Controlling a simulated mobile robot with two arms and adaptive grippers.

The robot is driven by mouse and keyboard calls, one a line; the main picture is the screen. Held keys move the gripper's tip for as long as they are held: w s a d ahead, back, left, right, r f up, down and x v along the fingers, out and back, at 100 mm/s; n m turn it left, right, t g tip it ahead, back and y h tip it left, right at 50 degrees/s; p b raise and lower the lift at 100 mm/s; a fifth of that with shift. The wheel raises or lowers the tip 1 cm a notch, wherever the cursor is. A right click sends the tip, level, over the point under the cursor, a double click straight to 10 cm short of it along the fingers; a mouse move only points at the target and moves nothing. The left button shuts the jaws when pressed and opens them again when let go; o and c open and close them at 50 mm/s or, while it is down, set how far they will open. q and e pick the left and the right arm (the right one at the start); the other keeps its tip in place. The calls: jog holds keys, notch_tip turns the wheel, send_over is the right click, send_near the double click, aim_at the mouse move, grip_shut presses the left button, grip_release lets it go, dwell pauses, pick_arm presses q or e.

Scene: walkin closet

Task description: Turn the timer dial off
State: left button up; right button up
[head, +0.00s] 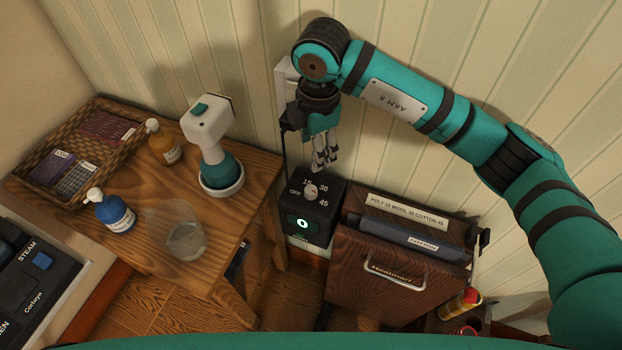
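The timer is a black box (322,232) low against the striped wall, between the wooden table and a dark wooden case. Its top has a round grey dial (311,190) with the marks OFF, 30 and 45 around it, and another mark partly hidden. The dial's pointing direction is too small to tell. A lit round symbol shows on the front. My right gripper (325,165) points down just above and behind the dial, apparently apart from it. Its fingers are close together, and I cannot tell whether they are shut. My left gripper is out of view.
A wooden table (252,190) at left holds a wicker tray (35,178), an amber bottle (165,147), a blue bottle (115,213), a clear cup (187,241) and a white-and-teal device (212,140). The wooden case (385,290) stands close right of the timer. A wall outlet (286,80) is behind my wrist.

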send_near(311, 190)
notch_tip(311, 190, down, 4)
jog(key=shift+w+f+p, duration=0.1)
jog(key=shift+p, duration=0.9)
notch_tip(311, 190, down, 4)
jog(key=shift+w+a+r, duration=0.1)
jog(key=shift+w+a, duration=0.05)
jog(key=shift+w, duration=0.05)
jog(key=shift+f, duration=0.65)
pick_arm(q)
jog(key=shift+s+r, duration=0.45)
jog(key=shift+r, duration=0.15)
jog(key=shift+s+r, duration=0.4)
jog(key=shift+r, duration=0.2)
pick_arm(e)
grip_shut()
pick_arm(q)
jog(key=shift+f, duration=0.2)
pick_arm(e)
jog(key=shift+n, duration=0.3)
